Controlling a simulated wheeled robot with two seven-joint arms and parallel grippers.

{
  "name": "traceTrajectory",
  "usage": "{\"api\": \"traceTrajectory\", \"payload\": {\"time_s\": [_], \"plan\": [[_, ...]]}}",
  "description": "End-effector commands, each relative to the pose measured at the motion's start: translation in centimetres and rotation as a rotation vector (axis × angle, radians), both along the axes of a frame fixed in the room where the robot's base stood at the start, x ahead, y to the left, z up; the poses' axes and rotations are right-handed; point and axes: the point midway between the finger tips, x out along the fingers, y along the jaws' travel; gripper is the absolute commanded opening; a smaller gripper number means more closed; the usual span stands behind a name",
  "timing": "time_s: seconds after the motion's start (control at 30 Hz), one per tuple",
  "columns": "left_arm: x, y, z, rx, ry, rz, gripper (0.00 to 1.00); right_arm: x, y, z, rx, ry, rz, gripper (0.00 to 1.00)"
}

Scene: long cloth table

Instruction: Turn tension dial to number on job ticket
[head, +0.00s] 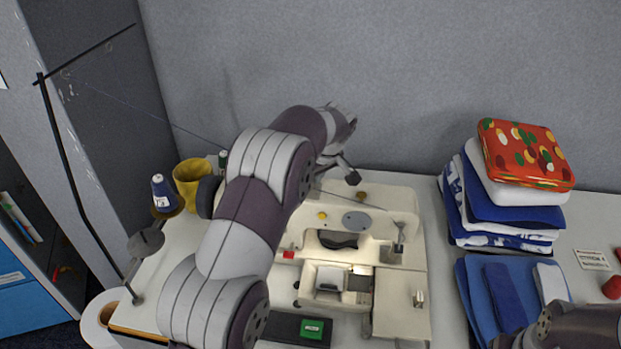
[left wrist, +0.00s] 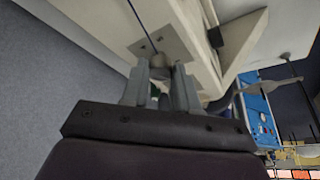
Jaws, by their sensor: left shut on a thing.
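The cream sewing machine (head: 375,235) stands on the table, with my left arm crossing in front of its left side. My left gripper (head: 343,170) is at the back of the machine's top, mostly hidden by its own wrist. In the left wrist view my left gripper (left wrist: 160,85) has its fingers close around a small round grey part (left wrist: 159,63) by a metal plate, apparently the tension dial. Its number marks cannot be read. A white card (head: 592,260), likely the job ticket, lies at the far right with unreadable print. Only part of my right arm shows; its gripper is out of view.
A thread stand (head: 65,150) with a blue spool (head: 163,193) and a yellow mug (head: 188,180) are at left. Folded cloths (head: 515,215) under a red patterned one (head: 525,152) stand at right. A dark box with a green label (head: 312,329) sits in front.

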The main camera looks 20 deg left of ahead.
Motion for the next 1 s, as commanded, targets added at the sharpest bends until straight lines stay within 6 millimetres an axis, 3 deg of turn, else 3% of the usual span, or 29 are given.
{"api": "traceTrajectory", "payload": {"time_s": [0.27,0.3,0.37,0.7,0.83,1.0], "plan": [[0.0,0.0,-0.1,-0.001,0.000,0.000,0.00,0.0,0.0,0.0,0.000,0.000,0.000,0.00],[0.0,0.0,-0.1,-0.001,0.000,0.000,0.36,0.0,0.0,0.0,0.000,0.000,0.000,0.00],[0.0,0.0,-0.1,-0.001,0.000,0.000,0.55,0.0,0.0,0.0,0.000,0.000,0.000,0.00],[-0.1,-0.2,0.6,0.000,0.000,-0.001,0.55,0.0,0.0,0.5,0.000,0.000,0.000,0.00],[-0.5,-1.0,3.5,-0.001,-0.001,-0.003,0.55,0.0,0.0,2.4,0.000,0.000,0.000,0.00],[-1.5,-2.6,8.3,0.000,0.001,-0.003,0.55,0.0,0.0,6.3,0.000,0.000,0.000,0.00]]}}
